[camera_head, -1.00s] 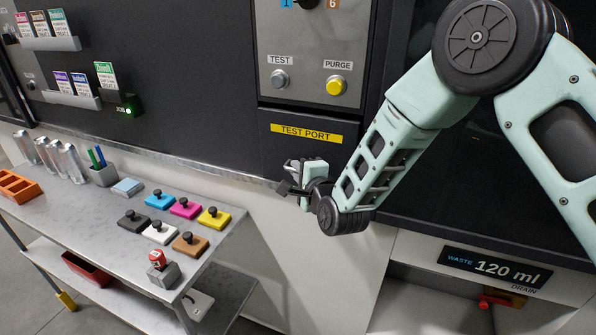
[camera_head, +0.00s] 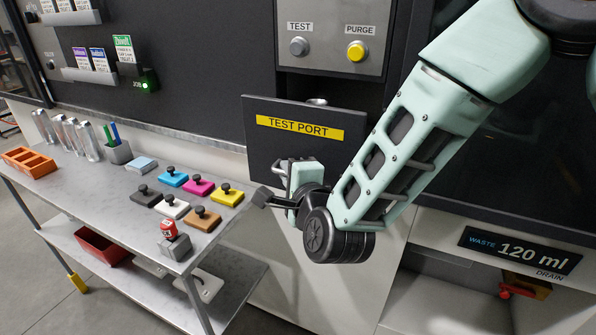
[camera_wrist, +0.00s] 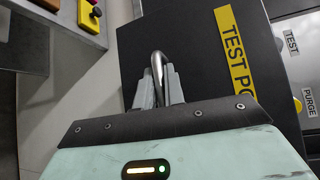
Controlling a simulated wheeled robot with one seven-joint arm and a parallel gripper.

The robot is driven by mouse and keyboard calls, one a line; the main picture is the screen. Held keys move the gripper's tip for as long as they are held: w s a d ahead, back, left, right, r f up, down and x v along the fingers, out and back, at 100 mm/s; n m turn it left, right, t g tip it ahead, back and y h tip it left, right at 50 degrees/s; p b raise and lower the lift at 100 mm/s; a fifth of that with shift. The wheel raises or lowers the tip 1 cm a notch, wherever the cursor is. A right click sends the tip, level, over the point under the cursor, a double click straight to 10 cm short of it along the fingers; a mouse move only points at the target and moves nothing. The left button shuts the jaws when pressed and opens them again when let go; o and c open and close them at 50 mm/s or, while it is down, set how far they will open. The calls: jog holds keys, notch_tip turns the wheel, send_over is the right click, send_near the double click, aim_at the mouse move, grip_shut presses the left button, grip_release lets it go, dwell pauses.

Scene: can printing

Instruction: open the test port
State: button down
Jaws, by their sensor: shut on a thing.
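The test port door (camera_head: 262,152) is a dark panel with a yellow TEST PORT label (camera_head: 299,126). It stands swung out from the machine front, with a gap behind its top edge where a small metallic round thing (camera_head: 317,101) shows. My gripper (camera_head: 288,168) is in front of the door's lower part. In the wrist view, my gripper (camera_wrist: 159,88) is shut on the door's curved metal handle (camera_wrist: 157,62). The door's dark face (camera_wrist: 188,45) fills the middle of that view. The handle is mostly hidden by my gripper in the head view.
Above the port are the grey TEST button (camera_head: 298,46) and yellow PURGE button (camera_head: 357,51). A metal cart (camera_head: 100,190) with coloured pads, cans and a red stamp stands at left, near the door. A waste display (camera_head: 520,250) is at lower right.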

jog(key=shift+s+a+f+b, duration=0.1)
jog(key=shift+s+a+b, duration=0.2)
jog(key=shift+s, duration=0.6)
jog(key=shift+s+a+b, duration=0.3)
jog(key=shift+s, duration=0.6)
jog(key=c, duration=1.5)
grip_release()
jog(key=shift+b+v, duration=6.35)
jog(key=shift+v, duration=2.35)
